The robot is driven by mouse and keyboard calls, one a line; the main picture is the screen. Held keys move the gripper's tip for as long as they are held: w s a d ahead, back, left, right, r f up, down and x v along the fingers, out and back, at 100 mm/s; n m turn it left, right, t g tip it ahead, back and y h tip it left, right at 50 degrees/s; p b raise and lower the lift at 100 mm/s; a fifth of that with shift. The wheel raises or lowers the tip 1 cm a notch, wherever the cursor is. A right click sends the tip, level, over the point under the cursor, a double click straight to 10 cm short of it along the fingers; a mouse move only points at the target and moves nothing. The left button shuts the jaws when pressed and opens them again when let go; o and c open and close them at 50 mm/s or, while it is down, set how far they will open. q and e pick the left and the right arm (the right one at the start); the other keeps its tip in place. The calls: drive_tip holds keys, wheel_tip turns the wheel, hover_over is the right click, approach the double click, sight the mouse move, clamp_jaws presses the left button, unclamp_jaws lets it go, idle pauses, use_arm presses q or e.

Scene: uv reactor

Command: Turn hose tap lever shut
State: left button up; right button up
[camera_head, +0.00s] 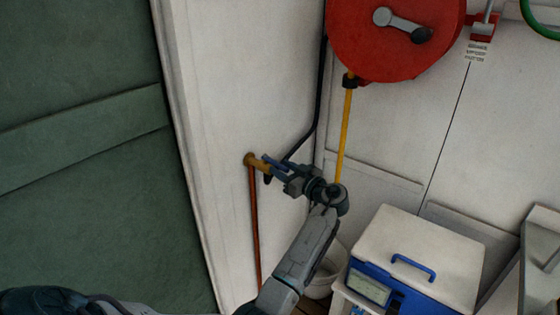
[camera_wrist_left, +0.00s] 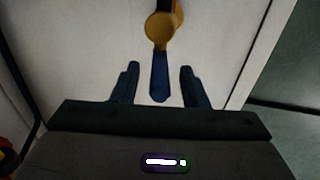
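The brass hose tap (camera_head: 256,162) juts from the white wall panel at the top of a copper pipe. In the left wrist view, the tap's round brass end (camera_wrist_left: 159,27) sits at the top, and its blue lever (camera_wrist_left: 159,78) points down towards my palm. My left gripper (camera_head: 271,169) is at the tap; in the wrist view its fingers (camera_wrist_left: 158,78) are open, one each side of the lever, with a gap on both sides. In the head view the lever is hard to tell from the fingers. My right gripper is not in view.
A copper pipe (camera_head: 255,225) runs down the wall. A black hose (camera_head: 321,95) hangs behind my gripper. A red reel (camera_head: 390,50) with a yellow hose (camera_head: 346,130) is above right. A white and blue box (camera_head: 425,250) and a white bucket (camera_head: 325,275) stand at right.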

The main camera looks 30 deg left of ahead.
use_arm(q)
drive_tip(key=shift+x, duration=0.95)
drive_tip(key=shift+c, duration=0.2)
clamp_jaws()
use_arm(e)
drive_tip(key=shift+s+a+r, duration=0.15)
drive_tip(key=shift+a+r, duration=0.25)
